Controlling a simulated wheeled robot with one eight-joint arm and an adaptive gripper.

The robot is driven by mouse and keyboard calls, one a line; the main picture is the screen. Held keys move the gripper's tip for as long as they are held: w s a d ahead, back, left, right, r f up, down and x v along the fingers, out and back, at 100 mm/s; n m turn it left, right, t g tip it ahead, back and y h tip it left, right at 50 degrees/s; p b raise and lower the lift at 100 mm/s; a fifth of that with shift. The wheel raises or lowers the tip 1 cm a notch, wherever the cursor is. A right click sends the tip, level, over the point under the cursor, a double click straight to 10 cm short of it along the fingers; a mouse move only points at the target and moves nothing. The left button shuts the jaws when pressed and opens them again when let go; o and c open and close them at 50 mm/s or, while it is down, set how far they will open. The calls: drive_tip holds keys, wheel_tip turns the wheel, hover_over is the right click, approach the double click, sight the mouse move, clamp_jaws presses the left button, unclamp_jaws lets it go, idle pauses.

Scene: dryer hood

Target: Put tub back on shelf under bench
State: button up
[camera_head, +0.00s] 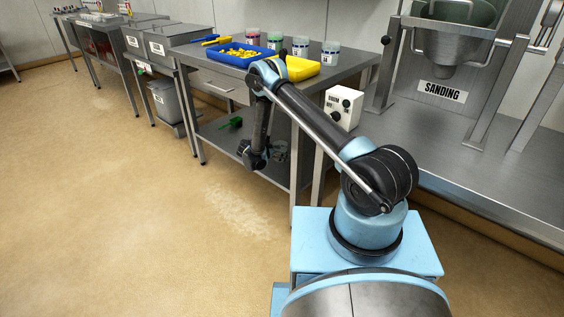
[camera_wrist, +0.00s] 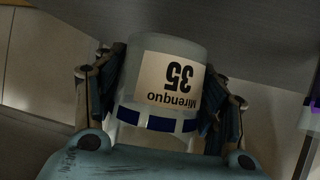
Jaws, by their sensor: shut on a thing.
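The tub is a translucent, pale cylinder (camera_wrist: 160,92) with a white label reading "Mirenquo 35" and a blue band. In the wrist view it appears upside down, between the two fingers of my gripper (camera_wrist: 162,88), which is shut on it. In the head view my gripper (camera_head: 268,154) is low under the edge of the steel bench (camera_head: 345,62), at the shelf (camera_head: 270,168). A small greyish round shape (camera_head: 280,150) beside it is probably the tub. I cannot tell whether the tub touches the shelf.
A green scoop (camera_head: 232,122) lies on the shelf, left of my gripper. On the bench stand a blue tray (camera_head: 238,60) of yellow pieces, a yellow tray (camera_head: 301,68) and several tubs (camera_head: 330,55). Grey bins (camera_head: 168,40) stand further left. The floor in front is clear.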

drive_tip(key=shift+f, duration=1.95)
drive_tip(key=o, duration=1.3)
drive_tip(key=shift+r, duration=0.1)
drive_tip(key=v, duration=1.2)
